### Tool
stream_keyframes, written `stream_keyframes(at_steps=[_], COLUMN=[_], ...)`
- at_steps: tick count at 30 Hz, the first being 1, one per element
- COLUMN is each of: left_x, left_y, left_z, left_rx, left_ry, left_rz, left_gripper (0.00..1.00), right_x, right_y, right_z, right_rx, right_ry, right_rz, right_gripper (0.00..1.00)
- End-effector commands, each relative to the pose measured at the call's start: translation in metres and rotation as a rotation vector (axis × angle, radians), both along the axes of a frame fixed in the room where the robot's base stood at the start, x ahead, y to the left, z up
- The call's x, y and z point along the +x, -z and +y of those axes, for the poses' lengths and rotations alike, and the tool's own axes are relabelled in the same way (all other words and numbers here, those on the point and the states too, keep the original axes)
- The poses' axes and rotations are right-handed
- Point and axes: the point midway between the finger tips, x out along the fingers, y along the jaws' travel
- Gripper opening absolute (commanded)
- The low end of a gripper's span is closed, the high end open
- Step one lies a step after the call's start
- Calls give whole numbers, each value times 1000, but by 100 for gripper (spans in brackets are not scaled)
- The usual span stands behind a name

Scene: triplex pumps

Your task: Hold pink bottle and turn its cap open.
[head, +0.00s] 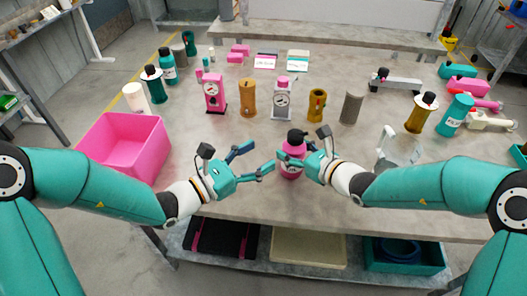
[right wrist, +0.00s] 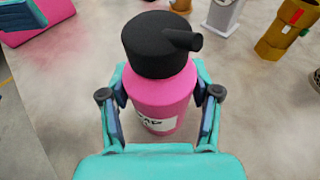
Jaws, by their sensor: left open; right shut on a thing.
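The pink bottle (head: 291,165) stands upright near the front middle of the table, with a black cap (head: 296,137) that has a side spout. It also shows large in the right wrist view (right wrist: 160,100), with its black cap (right wrist: 158,45) on top and a white label low on its side. My right gripper (head: 298,158) is shut on the pink bottle's body, one finger on each side below the cap. My left gripper (head: 262,160) is open and empty, just left of the bottle, its fingers pointing toward it. Part of the bottle is hidden by the right gripper.
A pink bin (head: 125,170) stands at the left edge of the table. A clear jug (head: 398,148) stands near the right arm. Pink (head: 215,92) and grey (head: 283,100) gauge units and several cylinders and bottles stand farther back. The table between them and the bottle is clear.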

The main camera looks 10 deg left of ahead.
Motion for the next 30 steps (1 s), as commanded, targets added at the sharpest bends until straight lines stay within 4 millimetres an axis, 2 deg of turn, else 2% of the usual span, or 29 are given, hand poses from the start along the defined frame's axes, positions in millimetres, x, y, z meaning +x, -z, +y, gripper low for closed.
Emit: stream_keyframes(at_steps=[8,9,13,14,24,30], left_x=[0,0,0,0,0,0], left_y=[0,0,0,0,0,0], left_z=[0,0,0,0,0,0], left_rx=[0,0,0,0,0,0], left_ry=[0,0,0,0,0,0], left_rz=[0,0,0,0,0,0], left_gripper=[68,68,68,68,68,68], right_x=[0,0,0,0,-1,-12], right_y=[0,0,0,0,-1,-6], right_z=[0,0,0,0,-1,-14], right_rx=[1,1,1,1,1,0], right_ry=[0,0,0,0,0,2], right_rz=[-1,-1,-1,-1,-1,0], right_gripper=[13,67,89,92,92,92])
